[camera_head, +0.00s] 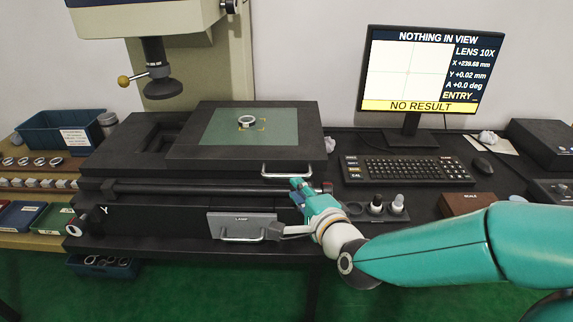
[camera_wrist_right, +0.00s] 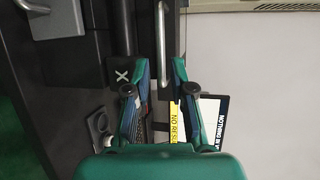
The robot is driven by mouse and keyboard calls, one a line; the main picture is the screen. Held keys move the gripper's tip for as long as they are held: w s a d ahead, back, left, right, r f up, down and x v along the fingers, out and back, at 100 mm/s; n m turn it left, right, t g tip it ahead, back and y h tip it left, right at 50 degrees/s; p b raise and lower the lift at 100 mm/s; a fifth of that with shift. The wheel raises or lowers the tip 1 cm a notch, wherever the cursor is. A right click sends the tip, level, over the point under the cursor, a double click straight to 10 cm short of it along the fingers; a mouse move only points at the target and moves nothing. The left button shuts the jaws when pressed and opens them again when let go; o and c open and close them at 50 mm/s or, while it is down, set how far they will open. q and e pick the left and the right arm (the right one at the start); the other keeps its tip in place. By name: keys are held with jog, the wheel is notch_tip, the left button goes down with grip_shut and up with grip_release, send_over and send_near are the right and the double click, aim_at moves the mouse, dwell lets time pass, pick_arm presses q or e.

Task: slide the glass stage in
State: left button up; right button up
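The glass stage is a black plate with a green glass window (camera_head: 222,138), to the right of the dark lens (camera_head: 161,84). A metal bearing ring (camera_head: 246,121) lies on the glass. A silver bar handle (camera_head: 287,174) is on the stage's front right edge. My right gripper (camera_head: 298,184) is at this handle. In the right wrist view, the two fingers of my right gripper (camera_wrist_right: 160,68) are apart, with the handle (camera_wrist_right: 162,42) between them and visible gaps on both sides. My left gripper is out of view.
The monitor (camera_head: 417,72) reads "NOTHING IN VIEW" and "NO RESULT". A lamp drawer (camera_head: 225,222) with its own handle is below the stage. Ring trays and a blue bin (camera_head: 50,130) are at left.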

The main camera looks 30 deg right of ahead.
aim_at(286, 177)
jog(key=x, duration=0.7)
jog(key=shift+w+d+f+p, duration=0.1)
jog(key=shift+w+p, duration=0.2)
jog(key=shift+w, duration=0.05)
jog(key=shift+c, duration=0.3)
grip_shut()
